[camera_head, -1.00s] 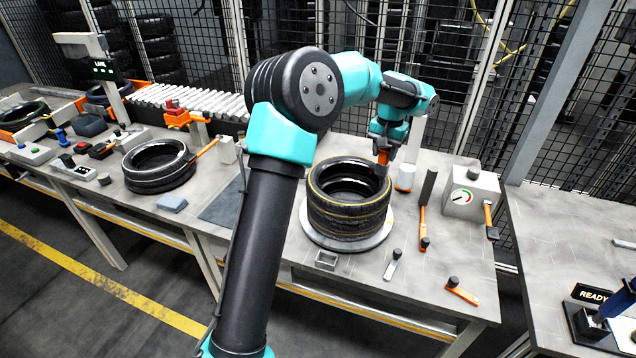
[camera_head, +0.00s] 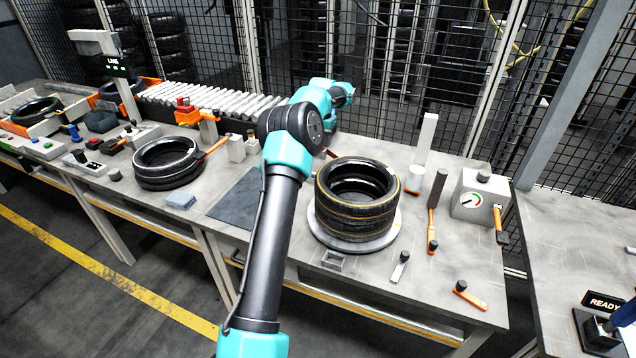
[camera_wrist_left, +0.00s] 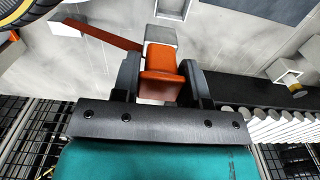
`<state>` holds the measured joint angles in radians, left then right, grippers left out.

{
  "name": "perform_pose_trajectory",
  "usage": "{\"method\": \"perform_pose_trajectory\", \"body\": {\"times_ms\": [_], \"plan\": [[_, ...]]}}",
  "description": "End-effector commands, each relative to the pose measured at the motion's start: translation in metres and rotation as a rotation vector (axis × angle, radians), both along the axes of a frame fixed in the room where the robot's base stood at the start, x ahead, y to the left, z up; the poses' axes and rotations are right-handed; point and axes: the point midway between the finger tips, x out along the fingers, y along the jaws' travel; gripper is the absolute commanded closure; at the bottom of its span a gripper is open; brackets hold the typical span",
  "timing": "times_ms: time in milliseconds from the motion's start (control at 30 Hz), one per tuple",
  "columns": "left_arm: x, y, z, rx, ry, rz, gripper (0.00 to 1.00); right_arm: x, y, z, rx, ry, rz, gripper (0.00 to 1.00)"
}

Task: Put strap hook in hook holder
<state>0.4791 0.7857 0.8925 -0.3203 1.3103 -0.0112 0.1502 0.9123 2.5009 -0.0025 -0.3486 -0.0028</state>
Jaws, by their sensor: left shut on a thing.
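My left gripper (camera_wrist_left: 161,78) is shut on an orange block-like piece, which I take for the strap hook (camera_wrist_left: 162,62). A dark orange strap (camera_wrist_left: 108,36) runs from beside it to the left, and a grey block (camera_wrist_left: 161,34) sits just beyond its tip; I cannot tell whether they touch. In the head view the gripper is hidden behind my left arm, with a bit of reddish strap (camera_head: 331,153) showing beside it. An open square socket (camera_wrist_left: 173,8) shows at the top of the wrist view; I cannot tell whether it is the hook holder. My right gripper is not in view.
Stacked tyres (camera_head: 356,205) stand on a round plate right of my arm. Another tyre (camera_head: 166,160) lies to the left. Grey posts (camera_head: 237,148) and a roller conveyor (camera_head: 215,104) stand behind. A gauge box (camera_head: 476,196) and orange-handled tools (camera_head: 470,298) are at right.

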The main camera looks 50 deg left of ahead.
Motion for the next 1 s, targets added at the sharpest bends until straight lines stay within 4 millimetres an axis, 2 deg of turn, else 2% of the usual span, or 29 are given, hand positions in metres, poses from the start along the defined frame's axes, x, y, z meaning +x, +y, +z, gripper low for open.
{"method": "perform_pose_trajectory", "body": {"times_ms": [33,167,567,833,1000], "plan": [[-0.005,0.010,-0.007,0.000,0.001,0.010,0.89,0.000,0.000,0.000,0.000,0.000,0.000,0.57],[-0.012,0.021,-0.014,0.000,-0.001,0.020,0.89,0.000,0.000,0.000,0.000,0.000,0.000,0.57],[-0.012,0.022,-0.019,0.000,0.000,0.020,0.89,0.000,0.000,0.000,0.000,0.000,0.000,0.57],[-0.012,0.021,-0.056,-0.002,0.001,0.020,0.89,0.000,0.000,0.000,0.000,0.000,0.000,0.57],[-0.012,0.022,-0.065,0.000,-0.001,0.021,0.89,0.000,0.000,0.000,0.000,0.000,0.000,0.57]]}}
